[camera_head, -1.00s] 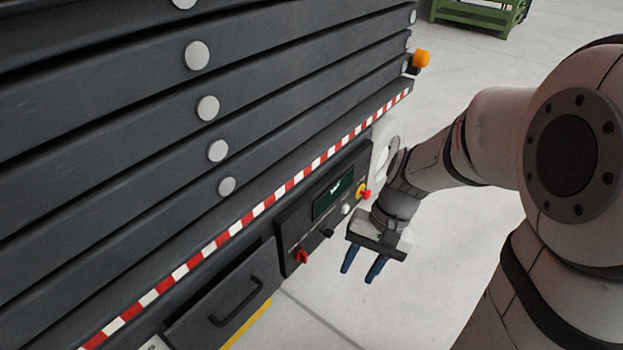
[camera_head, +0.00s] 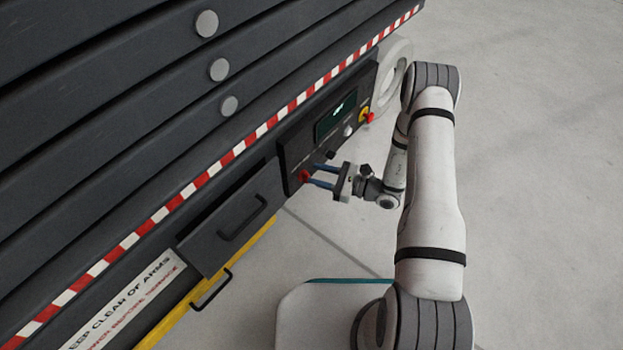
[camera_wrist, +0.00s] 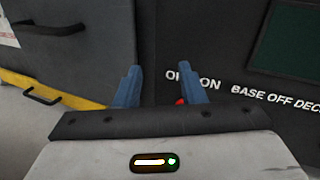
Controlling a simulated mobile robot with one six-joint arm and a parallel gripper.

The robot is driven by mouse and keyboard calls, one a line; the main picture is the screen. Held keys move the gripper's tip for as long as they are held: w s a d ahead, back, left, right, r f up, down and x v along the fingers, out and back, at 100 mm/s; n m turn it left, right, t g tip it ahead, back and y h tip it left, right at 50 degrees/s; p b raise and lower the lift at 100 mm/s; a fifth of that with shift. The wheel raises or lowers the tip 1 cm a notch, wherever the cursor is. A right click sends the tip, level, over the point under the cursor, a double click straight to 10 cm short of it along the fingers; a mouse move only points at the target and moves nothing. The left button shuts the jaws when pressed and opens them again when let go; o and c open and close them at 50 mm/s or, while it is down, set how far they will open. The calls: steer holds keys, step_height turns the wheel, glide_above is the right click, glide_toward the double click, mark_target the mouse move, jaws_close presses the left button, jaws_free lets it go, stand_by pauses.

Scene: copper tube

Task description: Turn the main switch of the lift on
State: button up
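The red main switch (camera_head: 304,176) sits at the lower left of the lift's dark control panel (camera_head: 291,152). My gripper (camera_head: 316,176) reaches it from the right, with its two blue fingertips close to the knob. In the wrist view the fingers (camera_wrist: 158,80) stand apart with a gap between them. Only a small red piece of the switch (camera_wrist: 181,101) shows there, beside the right finger, which hides the rest. The lettering near it is partly covered, with "ON" readable. I cannot tell whether the fingers touch the knob or which way it is turned.
The panel also has a green display (camera_head: 336,116), a black knob (camera_head: 330,155), a white button (camera_head: 348,131) and a red-and-yellow emergency stop (camera_head: 366,116). A drawer with a black handle (camera_head: 243,218) is left of the panel. The floor to the right is clear.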

mark_target(306, 178)
steer(key=d+f+m+t+h, duration=0.3)
steer(key=f+m+t, duration=0.2)
steer(key=f, duration=0.5)
steer(key=b+x, duration=0.2)
steer(key=x, duration=0.5)
steer(key=shift+w, duration=0.4)
steer(key=shift+a, duration=0.15)
jaws_close()
